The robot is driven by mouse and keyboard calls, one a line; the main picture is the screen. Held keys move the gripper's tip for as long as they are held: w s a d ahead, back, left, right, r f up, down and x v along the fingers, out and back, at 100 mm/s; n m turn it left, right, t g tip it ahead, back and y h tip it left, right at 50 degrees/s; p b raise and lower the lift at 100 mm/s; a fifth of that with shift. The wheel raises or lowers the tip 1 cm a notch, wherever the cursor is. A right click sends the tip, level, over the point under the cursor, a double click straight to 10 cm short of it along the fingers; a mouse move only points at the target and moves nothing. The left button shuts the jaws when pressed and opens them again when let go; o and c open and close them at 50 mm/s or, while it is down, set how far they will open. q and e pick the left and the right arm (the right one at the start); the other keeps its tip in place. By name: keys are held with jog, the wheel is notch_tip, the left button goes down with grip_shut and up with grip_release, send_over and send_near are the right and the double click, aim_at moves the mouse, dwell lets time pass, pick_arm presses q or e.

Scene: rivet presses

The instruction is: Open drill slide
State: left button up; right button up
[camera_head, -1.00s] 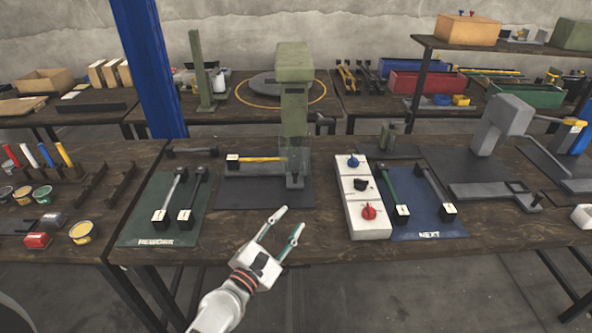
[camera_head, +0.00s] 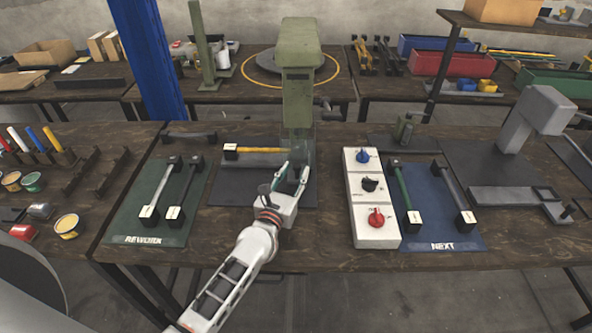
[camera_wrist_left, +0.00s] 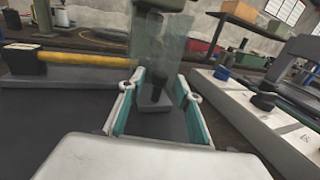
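The green press (camera_head: 298,90) stands on a dark mat in the middle of the table. A clear panel hangs at the front of its head; it shows best in the left wrist view (camera_wrist_left: 158,45). A dark block sits below the panel (camera_wrist_left: 154,92). My left gripper (camera_head: 293,172) is at the press's front, with its teal-lined fingers apart. In the left wrist view the fingers (camera_wrist_left: 158,95) lie either side of the dark block; I cannot tell whether they touch the panel. A yellow-handled part (camera_head: 258,150) lies left of the press. My right gripper is not in view.
A white control box (camera_head: 375,235) with blue, black and red knobs stands right of the gripper. The green REWORK mat (camera_head: 145,228) is to the left and the blue NEXT mat (camera_head: 440,235) to the right, each holding handled parts.

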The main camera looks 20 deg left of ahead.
pick_arm(q)
jog(key=shift+w, duration=0.7)
grip_shut()
